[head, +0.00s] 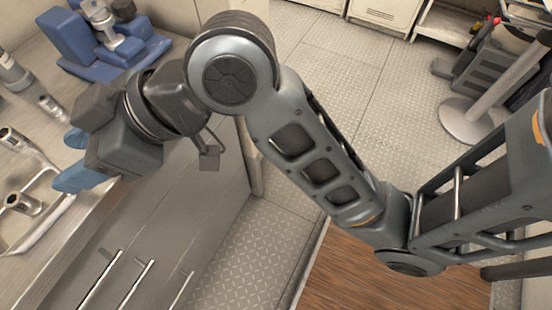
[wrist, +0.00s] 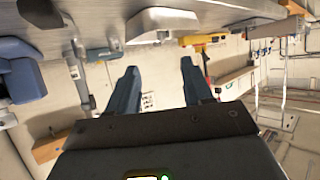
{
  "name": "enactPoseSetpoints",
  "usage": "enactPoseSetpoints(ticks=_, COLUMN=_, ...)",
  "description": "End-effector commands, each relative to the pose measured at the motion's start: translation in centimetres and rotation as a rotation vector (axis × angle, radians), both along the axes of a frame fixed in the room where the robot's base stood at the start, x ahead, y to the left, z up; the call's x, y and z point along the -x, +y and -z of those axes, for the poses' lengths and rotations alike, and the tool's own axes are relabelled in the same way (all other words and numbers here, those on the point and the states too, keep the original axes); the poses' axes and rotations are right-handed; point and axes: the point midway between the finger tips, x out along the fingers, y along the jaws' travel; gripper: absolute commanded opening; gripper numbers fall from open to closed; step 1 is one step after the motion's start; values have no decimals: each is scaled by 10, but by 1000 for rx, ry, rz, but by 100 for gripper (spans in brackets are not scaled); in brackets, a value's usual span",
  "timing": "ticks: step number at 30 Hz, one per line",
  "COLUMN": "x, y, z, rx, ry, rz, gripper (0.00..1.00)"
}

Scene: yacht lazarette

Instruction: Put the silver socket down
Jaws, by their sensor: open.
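My gripper (head: 73,160) reaches over the bench at the left of the head view. Its two blue fingers stand apart, and in the wrist view (wrist: 160,80) nothing shows between them. Several silver socket-like pieces are on the bench. One silver socket (head: 22,204) stands in or on a metal tray (head: 48,215) at the lower left. Another silver socket (head: 14,140) lies at the left edge, and a smaller one (head: 51,106) lies behind the gripper. I cannot tell which one the task names. None touches the fingers as far as I can see.
A blue vise-like stand (head: 75,35) is at the back of the bench. Drawers with long handles (head: 135,285) form the bench front. The wrist view shows a yellow tool (wrist: 203,40) and a white object (wrist: 160,23). Open floor (head: 345,80) lies beyond my arm.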

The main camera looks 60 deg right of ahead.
Motion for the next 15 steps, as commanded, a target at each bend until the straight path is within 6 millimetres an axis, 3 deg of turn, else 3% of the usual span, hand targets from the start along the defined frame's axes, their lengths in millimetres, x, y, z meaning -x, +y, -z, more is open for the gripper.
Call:
enactPoseSetpoints(ticks=8, x=36, y=-39, z=65, rx=-81, ry=32, rz=250, gripper=50)
enactPoseSetpoints(ticks=15, x=93, y=-81, z=107, rx=-98, ry=8, rz=456, gripper=50)
